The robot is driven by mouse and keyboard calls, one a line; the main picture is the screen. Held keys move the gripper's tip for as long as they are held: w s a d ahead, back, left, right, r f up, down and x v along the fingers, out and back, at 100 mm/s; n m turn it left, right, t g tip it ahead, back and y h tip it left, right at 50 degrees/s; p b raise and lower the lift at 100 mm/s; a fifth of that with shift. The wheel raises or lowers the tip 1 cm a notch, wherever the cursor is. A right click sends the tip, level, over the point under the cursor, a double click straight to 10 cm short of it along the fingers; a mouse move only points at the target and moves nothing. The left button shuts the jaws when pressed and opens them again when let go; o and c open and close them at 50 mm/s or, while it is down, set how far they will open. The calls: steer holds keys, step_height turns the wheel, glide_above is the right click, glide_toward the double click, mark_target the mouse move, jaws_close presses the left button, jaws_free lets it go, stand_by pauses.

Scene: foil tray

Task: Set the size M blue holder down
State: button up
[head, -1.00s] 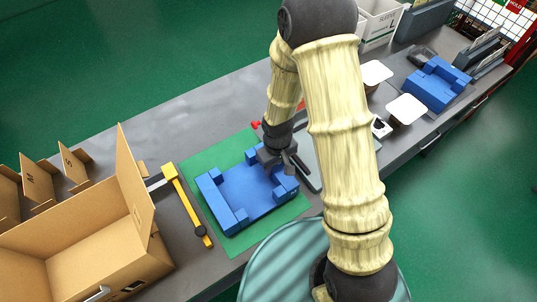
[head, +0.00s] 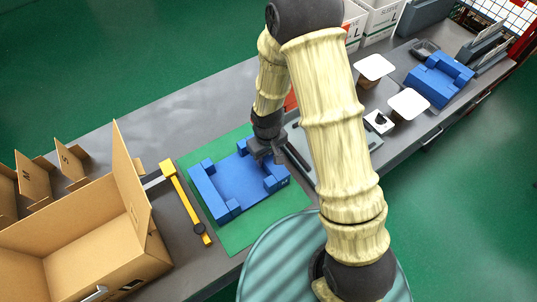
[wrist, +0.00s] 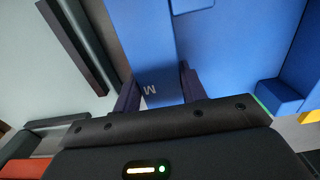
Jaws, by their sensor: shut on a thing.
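The blue holder (head: 235,184) is over the green mat (head: 243,232), with raised corner blocks around a flat middle. In the head view I cannot tell whether it touches the mat. My gripper (head: 268,158) is at its right-hand wall. In the wrist view, my gripper (wrist: 161,88) is shut on the wall of the blue holder (wrist: 148,45), which bears a letter M between the fingers. My arm hides part of the bench to the right.
A yellow caliper-like tool (head: 184,200) lies left of the mat, beside an open cardboard box (head: 92,245). Another blue holder (head: 440,78) and two white-lidded cups (head: 408,102) stand to the right. The bench's back left (head: 150,125) is clear.

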steer(key=shift+a+f, duration=0.1)
steer(key=shift+f, duration=0.05)
steer(key=o, duration=1.3)
steer(key=shift+w, duration=0.1)
steer(key=shift+o, duration=0.2)
step_height(320, 180, up, 12)
steer(key=b, duration=0.1)
steer(key=s+d+r+m+t, duration=0.1)
steer(key=s+d+r+m, duration=0.2)
steer(key=d, duration=0.4)
steer(key=s+d+r+m+t, duration=0.1)
steer(key=s+d+r+m, duration=0.2)
steer(key=d, duration=0.4)
steer(key=shift+s+t, duration=0.3)
steer(key=shift+s, duration=0.1)
